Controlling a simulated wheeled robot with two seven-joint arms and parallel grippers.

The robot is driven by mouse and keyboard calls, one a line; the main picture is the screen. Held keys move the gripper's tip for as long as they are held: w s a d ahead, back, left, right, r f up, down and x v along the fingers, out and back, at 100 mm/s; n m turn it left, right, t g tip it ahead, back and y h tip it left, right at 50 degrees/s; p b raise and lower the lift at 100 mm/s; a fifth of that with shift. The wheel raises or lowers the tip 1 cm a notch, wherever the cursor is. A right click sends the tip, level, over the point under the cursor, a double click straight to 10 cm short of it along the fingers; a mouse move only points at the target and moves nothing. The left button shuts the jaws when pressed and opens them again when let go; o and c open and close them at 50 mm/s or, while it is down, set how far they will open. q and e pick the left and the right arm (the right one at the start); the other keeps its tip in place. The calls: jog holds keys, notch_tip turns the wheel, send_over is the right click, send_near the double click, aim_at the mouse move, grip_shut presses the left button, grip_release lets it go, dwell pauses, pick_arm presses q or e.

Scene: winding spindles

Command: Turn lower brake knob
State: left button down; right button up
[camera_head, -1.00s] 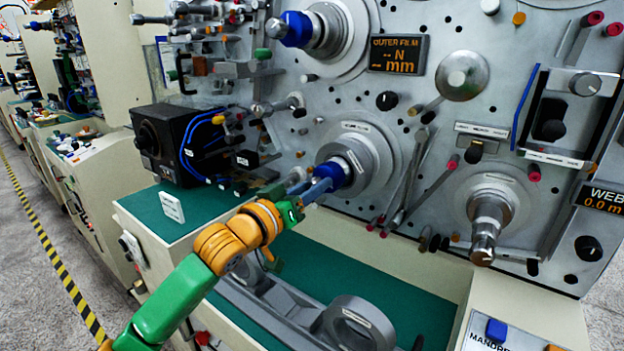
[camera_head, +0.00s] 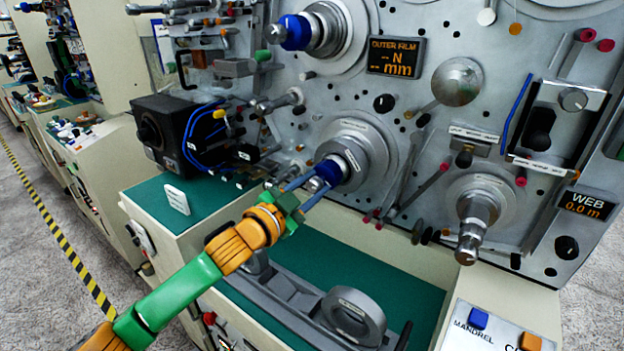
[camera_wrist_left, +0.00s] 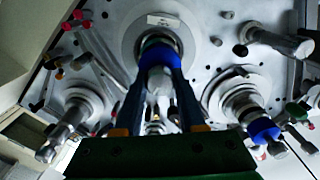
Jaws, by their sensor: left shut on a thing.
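The lower brake knob (camera_head: 333,167) is a blue ring on the silver lower spindle, in front of a round grey flange on the panel. My left gripper (camera_head: 318,179) reaches it from the lower left, its two long fingers shut on the knob. In the left wrist view the blue knob (camera_wrist_left: 158,51) sits between the far ends of both fingers, with the silver spindle end between them. The fingertips partly hide the knob's sides. My right gripper is in neither view.
A similar blue knob (camera_head: 296,31) is on the upper spindle. A black box (camera_head: 175,138) with blue cables stands left of the arm. Below lies a green-topped bench (camera_head: 415,280) with a grey cradle (camera_head: 354,316). A bare metal spindle (camera_head: 476,222) projects at the right.

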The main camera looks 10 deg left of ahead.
pick_arm(q)
jog(key=shift+r+m+p, duration=0.15)
jog(key=shift+m+p, duration=0.35)
jog(key=shift+m, duration=1.1)
jog(key=c, duration=0.6)
grip_release()
jog(key=shift+o, duration=0.5)
jog(key=shift+w, duration=0.1)
jog(key=shift+f, duration=0.2)
